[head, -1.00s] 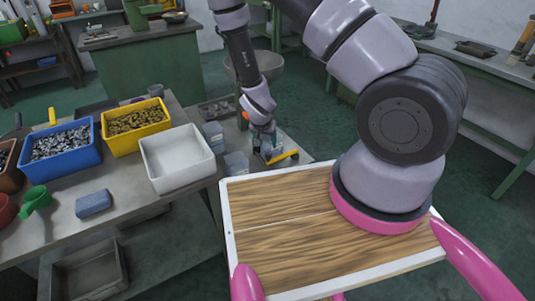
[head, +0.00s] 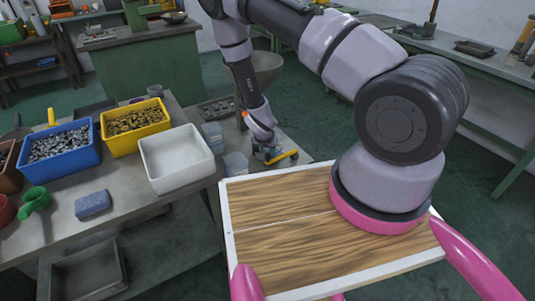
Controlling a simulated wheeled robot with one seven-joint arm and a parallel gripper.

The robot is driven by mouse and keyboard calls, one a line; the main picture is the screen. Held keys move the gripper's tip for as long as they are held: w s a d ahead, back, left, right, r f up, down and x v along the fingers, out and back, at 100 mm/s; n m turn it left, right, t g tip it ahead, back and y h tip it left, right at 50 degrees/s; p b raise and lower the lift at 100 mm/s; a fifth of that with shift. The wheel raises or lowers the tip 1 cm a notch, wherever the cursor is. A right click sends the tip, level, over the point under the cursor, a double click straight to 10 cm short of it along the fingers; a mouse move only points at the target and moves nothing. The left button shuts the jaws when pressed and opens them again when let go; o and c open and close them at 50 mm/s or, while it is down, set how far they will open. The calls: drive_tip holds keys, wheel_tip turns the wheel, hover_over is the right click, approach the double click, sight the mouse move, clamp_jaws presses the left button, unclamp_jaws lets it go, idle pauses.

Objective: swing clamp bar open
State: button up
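A small clamp fixture with an orange-yellow bar (head: 286,156) stands on the right end of the grey workbench, and the bar points out to the right. My gripper (head: 266,150) is at the end of my arm, pointing down at the fixture, right over it and just left of the bar. The fingers are small and dark here and partly merge with the fixture. I cannot tell whether they touch the bar or are open or shut. Much of the fixture is hidden behind my gripper.
On the workbench (head: 128,207) stand a blue bin (head: 68,163) of metal parts, a yellow bin (head: 135,140) of brass-coloured parts and an empty white bin (head: 178,178). Small clear cups (head: 236,163) stand close left of the fixture. A metal hopper (head: 268,66) is behind my forearm.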

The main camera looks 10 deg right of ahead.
clamp_jaws()
idle(1.1)
